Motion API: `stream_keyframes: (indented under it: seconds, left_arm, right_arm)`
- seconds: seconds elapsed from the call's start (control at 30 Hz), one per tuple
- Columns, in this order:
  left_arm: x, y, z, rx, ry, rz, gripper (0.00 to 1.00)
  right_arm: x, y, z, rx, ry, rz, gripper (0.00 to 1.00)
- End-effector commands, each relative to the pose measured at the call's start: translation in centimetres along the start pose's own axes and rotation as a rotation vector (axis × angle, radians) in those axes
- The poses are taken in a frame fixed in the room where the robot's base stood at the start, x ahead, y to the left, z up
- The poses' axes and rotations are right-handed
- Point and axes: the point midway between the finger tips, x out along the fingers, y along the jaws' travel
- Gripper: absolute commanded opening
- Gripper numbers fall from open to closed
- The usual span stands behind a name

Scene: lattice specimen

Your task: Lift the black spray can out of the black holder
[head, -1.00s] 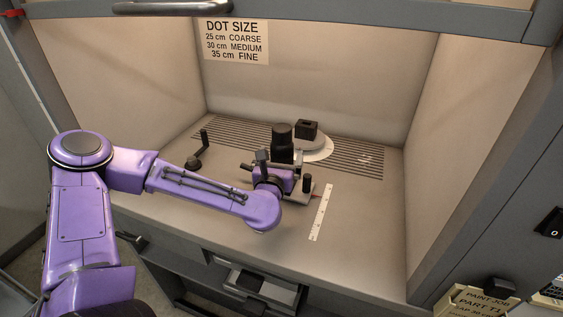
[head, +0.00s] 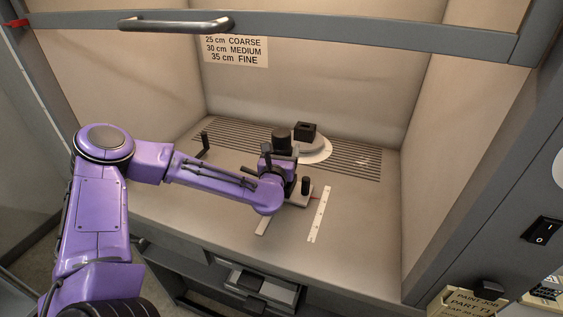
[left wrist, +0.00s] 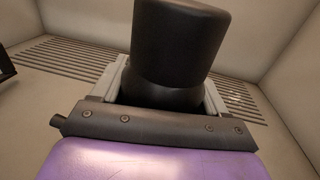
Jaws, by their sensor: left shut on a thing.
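The black spray can (head: 281,139) stands upright inside the booth, with its dark rounded top showing above my left gripper (head: 283,160). In the left wrist view the can (left wrist: 180,45) rises large in the middle, with pale grey finger parts on both sides of it. My left gripper is shut on the can's lower part. The can's foot and the black holder are hidden behind my gripper and wrist, so I cannot tell whether the can is still seated. My right gripper is not in view.
A black block (head: 305,130) with a square opening sits on a pale round plate (head: 322,153) behind the can. A black post (head: 305,186) on a grey base and a white ruler (head: 319,214) lie to the right. A slatted vent runs behind.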

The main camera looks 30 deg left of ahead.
Motion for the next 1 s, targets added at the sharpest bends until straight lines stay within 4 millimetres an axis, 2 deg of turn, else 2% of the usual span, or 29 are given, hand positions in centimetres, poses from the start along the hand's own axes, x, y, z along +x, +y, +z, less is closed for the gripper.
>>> stream_keyframes:
  seconds: [0.17, 0.37, 0.47, 0.73, 1.0]
  left_arm:
    - [0.1, 0.1, 0.8, -0.003, -0.004, 0.002, 0.28]
    - [0.0, 0.0, 3.2, -0.005, -0.005, 0.001, 0.28]
    - [-0.8, -0.6, 4.3, -0.006, -0.005, -0.001, 0.28]
    - [-4.2, -3.0, 9.0, -0.005, -0.008, -0.004, 0.28]
    - [-9.5, -6.7, 11.8, 0.000, -0.007, -0.005, 0.28]
  right_arm:
    - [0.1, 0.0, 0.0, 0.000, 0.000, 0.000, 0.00]
    - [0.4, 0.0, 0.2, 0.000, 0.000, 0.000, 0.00]
    - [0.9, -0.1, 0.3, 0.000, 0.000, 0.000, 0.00]
    - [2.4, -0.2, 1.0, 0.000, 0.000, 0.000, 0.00]
    - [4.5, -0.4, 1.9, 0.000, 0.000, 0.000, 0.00]
